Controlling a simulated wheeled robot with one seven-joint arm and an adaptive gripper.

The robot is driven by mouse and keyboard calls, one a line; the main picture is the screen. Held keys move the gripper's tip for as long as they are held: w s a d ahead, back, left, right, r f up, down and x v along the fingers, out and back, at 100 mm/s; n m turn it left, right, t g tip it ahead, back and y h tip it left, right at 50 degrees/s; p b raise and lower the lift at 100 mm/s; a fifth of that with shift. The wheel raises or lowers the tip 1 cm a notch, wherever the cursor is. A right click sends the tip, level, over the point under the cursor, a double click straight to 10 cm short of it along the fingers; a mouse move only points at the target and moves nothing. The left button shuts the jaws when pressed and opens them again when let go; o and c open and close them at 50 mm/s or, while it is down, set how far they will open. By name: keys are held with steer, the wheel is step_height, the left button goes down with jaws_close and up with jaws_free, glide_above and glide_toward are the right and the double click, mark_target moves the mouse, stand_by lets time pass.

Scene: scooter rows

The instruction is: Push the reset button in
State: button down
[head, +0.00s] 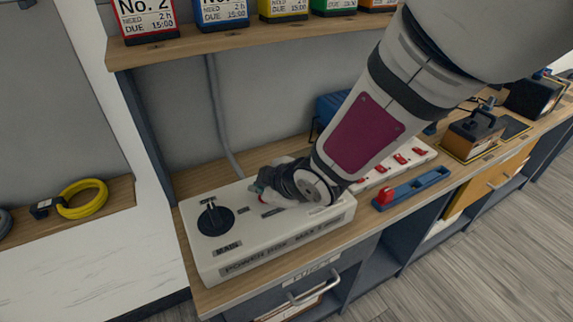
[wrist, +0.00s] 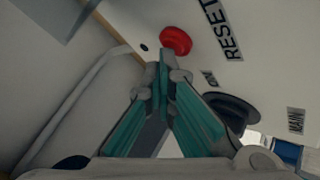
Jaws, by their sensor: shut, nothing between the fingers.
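The power box (head: 262,235) is a white box on the wooden bench, with a black rotary knob marked MAIN (head: 214,219) at its left end. My gripper (head: 262,187) is over the box top, right of the knob. In the wrist view the red reset button (wrist: 176,41) sits beside the RESET label (wrist: 222,28). My gripper (wrist: 166,55) is shut and empty, its fingertips appearing just below the button in that picture. I cannot tell whether they touch it. In the head view my gripper and arm hide most of the button's area.
A white strip with several red switches (head: 403,160) lies behind my arm. A blue holder with a red piece (head: 412,188) lies right of the box. The shelf (head: 215,45) with several numbered packs overhangs the bench. A grey cable (head: 218,115) runs down the wall behind the box.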

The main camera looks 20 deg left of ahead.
steer(key=shift+r+p, duration=0.85)
steer(key=shift+r, duration=0.25)
step_height(320, 180, up, 5)
steer(key=p, duration=0.4)
stand_by(0.6)
